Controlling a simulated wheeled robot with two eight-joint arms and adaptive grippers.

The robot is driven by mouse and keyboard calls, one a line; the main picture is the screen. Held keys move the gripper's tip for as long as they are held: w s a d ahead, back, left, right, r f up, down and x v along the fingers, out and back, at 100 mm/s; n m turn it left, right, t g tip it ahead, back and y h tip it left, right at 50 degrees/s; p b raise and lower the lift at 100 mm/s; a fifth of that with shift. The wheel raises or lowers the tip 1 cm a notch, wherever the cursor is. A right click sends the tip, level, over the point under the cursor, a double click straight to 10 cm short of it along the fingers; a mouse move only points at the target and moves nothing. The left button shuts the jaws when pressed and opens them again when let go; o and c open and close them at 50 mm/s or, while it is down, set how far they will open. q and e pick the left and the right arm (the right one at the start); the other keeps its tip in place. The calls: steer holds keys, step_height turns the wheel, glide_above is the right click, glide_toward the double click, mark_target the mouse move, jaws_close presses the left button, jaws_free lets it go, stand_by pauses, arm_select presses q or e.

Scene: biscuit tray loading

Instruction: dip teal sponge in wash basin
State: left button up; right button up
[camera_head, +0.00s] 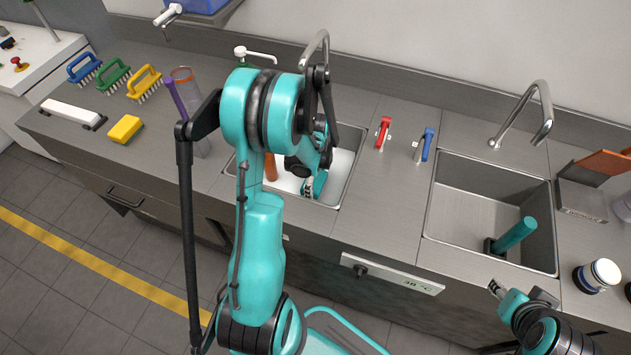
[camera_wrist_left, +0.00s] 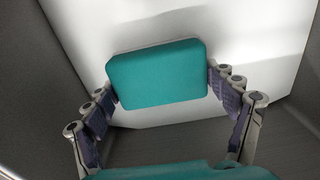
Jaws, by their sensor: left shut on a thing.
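The teal sponge (camera_wrist_left: 157,75) is a rounded block in the left wrist view. My left gripper (camera_wrist_left: 165,88) is shut on it, with a finger at each short side. White liquid or foam lies behind the sponge; I cannot tell whether they touch. In the head view my left gripper (camera_head: 309,184) reaches down into the left wash basin (camera_head: 344,182), which has a white filling. My left arm hides much of that basin and most of the sponge. My right gripper (camera_head: 520,291) is at the lower right, by the counter's front edge; its opening is unclear.
The right basin (camera_head: 470,205) holds a teal cylinder (camera_head: 515,235). Red (camera_head: 383,133) and blue (camera_head: 426,145) handles stand between the basins. A yellow sponge (camera_head: 126,129) and several brushes lie at left. A tall clear container (camera_head: 192,110) stands beside my left arm. Curved taps rise behind both basins.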

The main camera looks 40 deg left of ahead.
arm_select(q)
step_height(320, 180, up, 15)
steer(key=p, duration=0.9)
steer(key=shift+p, duration=0.4)
step_height(320, 180, up, 4)
steer(key=p, duration=0.3)
glide_above(315, 181)
steer(key=shift+w, duration=0.1)
stand_by(0.4)
